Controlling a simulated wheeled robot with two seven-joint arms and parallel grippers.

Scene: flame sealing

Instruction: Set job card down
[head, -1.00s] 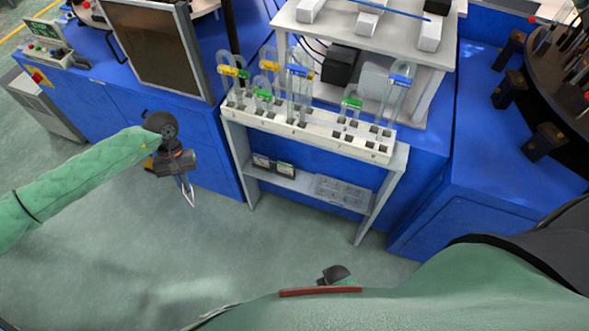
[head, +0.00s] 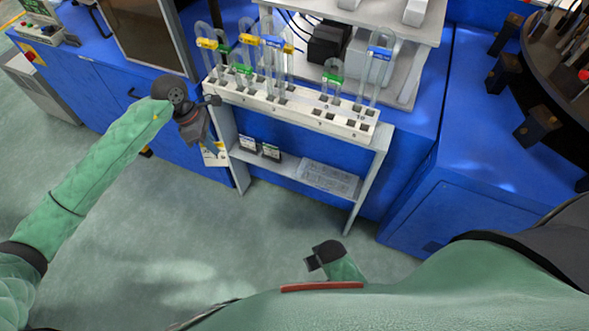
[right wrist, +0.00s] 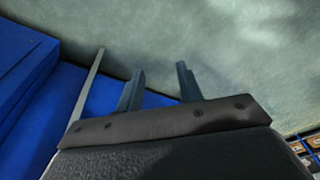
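The job card (head: 214,155), a small white card with yellow and dark marks, is at the fingertips of my left gripper (head: 208,146) in the head view. The gripper appears closed on it, though the fingers are small and partly hidden. The card is in the air in front of the blue cabinet, just left of the white rack stand's (head: 236,165) leg. My right gripper (head: 314,262) is low in the head view, away from the card. In the right wrist view its two fingers (right wrist: 160,88) are apart with nothing between them.
The stand's top rack (head: 300,112) holds several glass tubes with coloured labels. A blue bench (head: 440,190) stands to the right.

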